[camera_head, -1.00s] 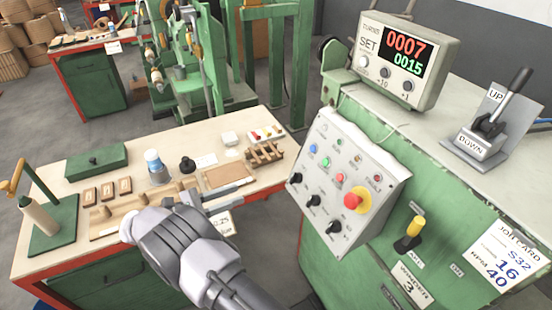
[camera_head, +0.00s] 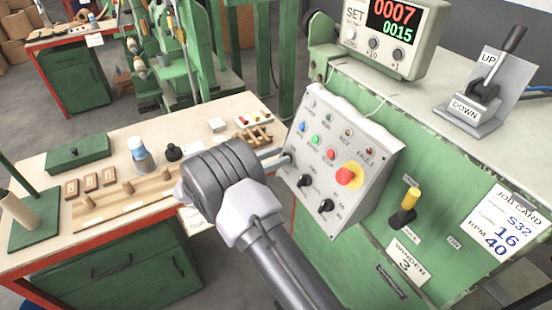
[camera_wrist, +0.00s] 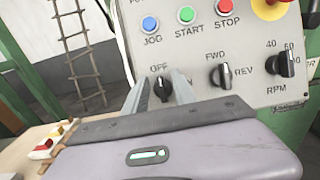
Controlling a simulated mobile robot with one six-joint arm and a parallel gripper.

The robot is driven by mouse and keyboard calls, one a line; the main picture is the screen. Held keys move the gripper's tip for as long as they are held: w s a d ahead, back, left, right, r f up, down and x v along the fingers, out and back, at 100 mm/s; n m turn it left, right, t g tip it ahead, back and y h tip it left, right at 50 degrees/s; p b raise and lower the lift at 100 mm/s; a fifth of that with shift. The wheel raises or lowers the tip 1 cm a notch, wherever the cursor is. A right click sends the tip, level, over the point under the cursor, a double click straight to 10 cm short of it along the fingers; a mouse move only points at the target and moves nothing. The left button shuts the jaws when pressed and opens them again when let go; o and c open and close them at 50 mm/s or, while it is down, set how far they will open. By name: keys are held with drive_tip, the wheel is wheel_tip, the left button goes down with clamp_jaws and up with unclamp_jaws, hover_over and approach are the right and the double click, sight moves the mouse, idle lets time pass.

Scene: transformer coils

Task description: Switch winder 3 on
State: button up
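The winder's control panel (camera_head: 376,142) is a light grey sloped box on a green machine marked WINDER 3 (camera_head: 407,259). Its OFF/ON selector knob (camera_wrist: 163,88) is black, with its pointer near the OFF label in the wrist view. My gripper (camera_wrist: 160,92) is open, with one finger on each side of this knob and small gaps showing. Whether the fingertips touch the panel I cannot tell. In the head view my gripper (camera_head: 285,160) reaches the panel's left edge and largely covers this knob.
The FWD/REV knob (camera_wrist: 221,76) and RPM knob (camera_wrist: 286,63) sit to the right. JOG (camera_wrist: 150,24), START (camera_wrist: 186,15) and STOP (camera_wrist: 223,5) buttons are above. A red emergency stop (camera_head: 346,176) has a yellow collar. A workbench (camera_head: 150,233) stands left.

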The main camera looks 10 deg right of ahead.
drive_tip(key=shift+c, duration=0.4)
clamp_jaws()
drive_tip(key=shift+m, duration=0.3)
drive_tip(key=m+g+p, duration=0.1)
drive_tip(key=m+g, duration=0.1)
drive_tip(key=m, duration=0.2)
drive_tip(key=shift+s+m, duration=0.15)
drive_tip(key=shift+m, duration=0.15)
drive_tip(key=m+g, duration=0.1)
drive_tip(key=m, duration=0.2)
drive_tip(key=m+g+p, duration=0.1)
drive_tip(key=m, duration=0.1)
drive_tip(key=shift+s+f+m+g, duration=0.1)
drive_tip(key=shift+m+g, duration=0.3)
drive_tip(key=m, duration=0.2)
drive_tip(key=m+g+y+p, duration=0.1)
drive_tip(key=m, duration=0.2)
drive_tip(key=shift+s+f+y, duration=0.1)
drive_tip(key=shift+y, duration=0.2)
drive_tip(key=m, duration=0.2)
drive_tip(key=m+g+y, duration=0.1)
drive_tip(key=m, duration=0.1)
drive_tip(key=shift+f+m+y, duration=0.15)
drive_tip(key=shift+m+y, duration=0.15)
drive_tip(key=shift+m, duration=0.1)
